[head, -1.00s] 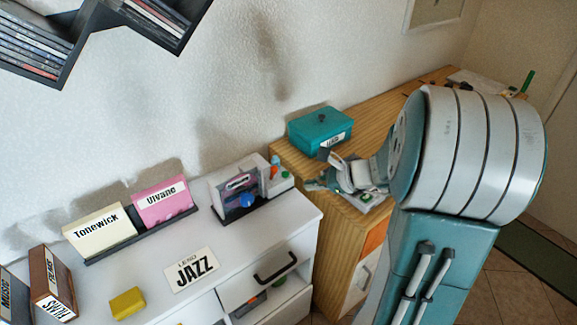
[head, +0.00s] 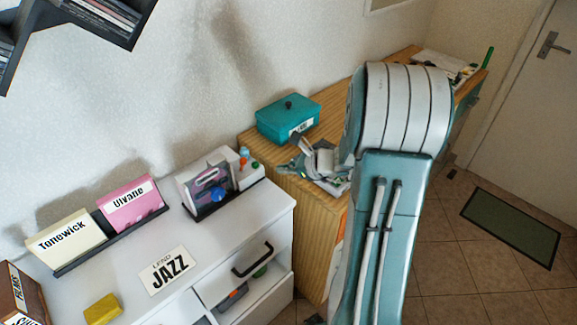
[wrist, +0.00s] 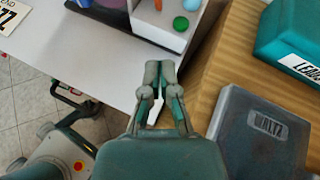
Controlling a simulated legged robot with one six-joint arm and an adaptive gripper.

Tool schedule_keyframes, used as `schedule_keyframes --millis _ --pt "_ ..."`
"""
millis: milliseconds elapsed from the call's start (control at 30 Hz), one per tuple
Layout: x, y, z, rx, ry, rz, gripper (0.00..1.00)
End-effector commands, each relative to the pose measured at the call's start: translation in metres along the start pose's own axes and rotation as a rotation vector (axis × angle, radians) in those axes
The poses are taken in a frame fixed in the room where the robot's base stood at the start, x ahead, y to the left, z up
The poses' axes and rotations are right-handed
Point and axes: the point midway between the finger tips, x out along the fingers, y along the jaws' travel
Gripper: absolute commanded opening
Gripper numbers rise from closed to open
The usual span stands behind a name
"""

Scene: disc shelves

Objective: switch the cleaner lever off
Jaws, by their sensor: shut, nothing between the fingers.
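A white device with a dark slotted front (head: 207,188) stands at the right back of the white cabinet, likely the cleaner. Its side carries small coloured knobs (head: 247,162), and a blue round piece (head: 217,194) sits at its front. In the wrist view a green knob (wrist: 181,23) and a blue one (wrist: 192,5) show on the device at the top. I cannot make out which part is the lever or how it is set. My gripper (wrist: 160,68) is shut and empty, just short of the device, over the cabinet's edge. In the head view my gripper (head: 284,169) is right of the device.
A teal lidded box (head: 288,118) and a dark case labelled WALTZ (wrist: 262,130) lie on the wooden desk (head: 335,105). Disc holders (head: 108,232), a JAZZ card (head: 165,270) and a yellow block (head: 103,309) are on the cabinet. A drawer (head: 240,290) stands open.

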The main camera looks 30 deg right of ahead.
Motion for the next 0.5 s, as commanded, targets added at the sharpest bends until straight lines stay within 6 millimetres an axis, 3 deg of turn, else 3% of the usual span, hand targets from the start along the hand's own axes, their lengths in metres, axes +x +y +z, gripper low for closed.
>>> schedule_keyframes --millis 267,500 --pt "0.054 0.001 0.000 -0.001 0.000 0.004 0.00" --pt "0.075 0.000 0.025 -0.003 0.000 0.000 0.00"
